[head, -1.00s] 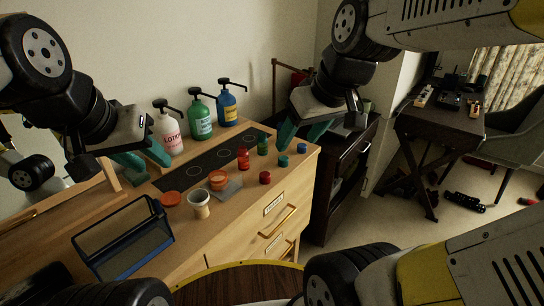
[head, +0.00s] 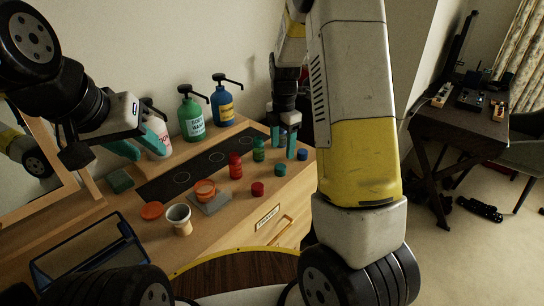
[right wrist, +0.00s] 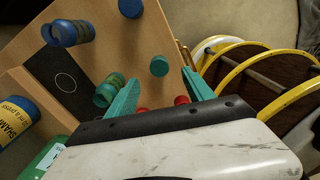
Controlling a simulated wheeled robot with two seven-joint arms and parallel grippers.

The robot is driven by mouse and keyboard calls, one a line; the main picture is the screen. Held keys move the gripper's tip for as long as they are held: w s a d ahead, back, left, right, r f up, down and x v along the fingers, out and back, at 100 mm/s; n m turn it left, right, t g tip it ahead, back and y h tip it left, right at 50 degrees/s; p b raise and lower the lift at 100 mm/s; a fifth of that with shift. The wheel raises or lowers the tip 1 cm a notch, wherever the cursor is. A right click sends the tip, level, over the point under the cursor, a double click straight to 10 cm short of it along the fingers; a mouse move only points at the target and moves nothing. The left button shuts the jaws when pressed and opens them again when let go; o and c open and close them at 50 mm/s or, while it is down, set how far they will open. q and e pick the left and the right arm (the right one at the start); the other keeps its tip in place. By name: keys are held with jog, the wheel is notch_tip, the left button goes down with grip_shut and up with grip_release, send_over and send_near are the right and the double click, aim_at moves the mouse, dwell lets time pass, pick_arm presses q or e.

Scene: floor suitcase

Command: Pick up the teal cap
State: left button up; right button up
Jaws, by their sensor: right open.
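The teal cap (head: 280,170) lies near the front right of the wooden dresser top. In the right wrist view the teal cap (right wrist: 159,66) shows between and just beyond my open fingertips. My right gripper (head: 284,147) points down above the back right of the top; it is open and empty, and it also shows in the right wrist view (right wrist: 160,76). The cap is clear of both fingers. My left gripper (head: 153,154) is open and empty at the left, in front of the lotion bottle.
Near the teal cap are a blue cap (head: 302,154), a red cap (head: 257,189), a green jar (head: 258,150) and a red jar (head: 235,166). A blue jar (right wrist: 72,33) stands behind. Pump bottles (head: 192,115) line the back. A mesh bin (head: 88,262) is front left.

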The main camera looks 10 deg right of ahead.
aim_at(281, 166)
jog(key=f, duration=0.7)
jog(key=shift+a+f, duration=0.2)
jog(key=shift+f, duration=0.15)
grip_shut()
